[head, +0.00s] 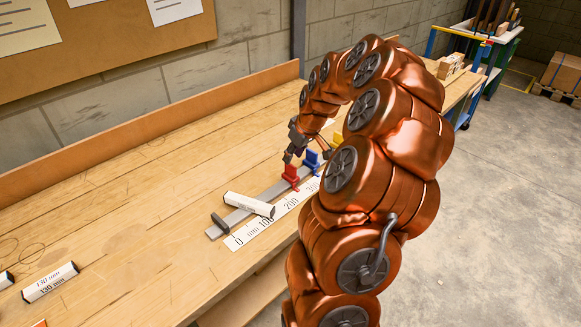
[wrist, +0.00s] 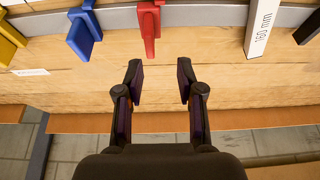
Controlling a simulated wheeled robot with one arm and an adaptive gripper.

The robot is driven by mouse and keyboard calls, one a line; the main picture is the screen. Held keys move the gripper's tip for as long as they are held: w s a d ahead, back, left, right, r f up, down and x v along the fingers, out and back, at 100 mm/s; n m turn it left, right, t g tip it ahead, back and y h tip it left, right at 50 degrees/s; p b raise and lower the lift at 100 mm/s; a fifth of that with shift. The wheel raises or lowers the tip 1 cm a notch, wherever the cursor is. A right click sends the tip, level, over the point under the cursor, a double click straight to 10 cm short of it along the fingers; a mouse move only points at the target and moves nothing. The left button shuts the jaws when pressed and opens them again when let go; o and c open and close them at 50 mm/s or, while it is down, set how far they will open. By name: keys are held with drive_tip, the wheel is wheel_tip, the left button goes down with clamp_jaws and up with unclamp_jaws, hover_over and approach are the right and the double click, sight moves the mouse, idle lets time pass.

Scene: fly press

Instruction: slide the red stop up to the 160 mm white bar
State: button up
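The red stop (head: 291,174) sits on the grey rail (head: 262,194) on the bench; the wrist view also shows it (wrist: 149,25). The white bar (head: 249,205) lies across the rail, and its 160 mm lettering reads in the wrist view (wrist: 262,28). A stretch of bare rail separates the stop from the bar. My gripper (wrist: 159,74) is open and empty. Its fingertips are short of the red stop, which shows just beyond the gap between them. In the head view my gripper (head: 290,157) is just above and behind the stop.
A blue stop (wrist: 83,32) and a yellow one (wrist: 10,35) are on the other side of the red stop from the bar. A dark end piece (head: 220,222) closes the rail. A printed scale (head: 272,217) lies alongside. A 130 mm bar (head: 50,281) lies apart.

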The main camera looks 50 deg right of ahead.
sight(292, 165)
drive_tip(key=shift+d+p+x, duration=0.25)
drive_tip(key=shift+p+x, duration=0.15)
drive_tip(key=shift+x, duration=0.95)
drive_tip(key=shift+d+p+x, duration=0.2)
drive_tip(key=shift+p+x, duration=0.2)
drive_tip(key=shift+x, duration=1)
drive_tip(key=shift+d+p+x, duration=0.25)
drive_tip(key=shift+p+x, duration=0.15)
drive_tip(key=shift+x, duration=0.95)
drive_tip(key=shift+s, duration=0.2)
clamp_jaws()
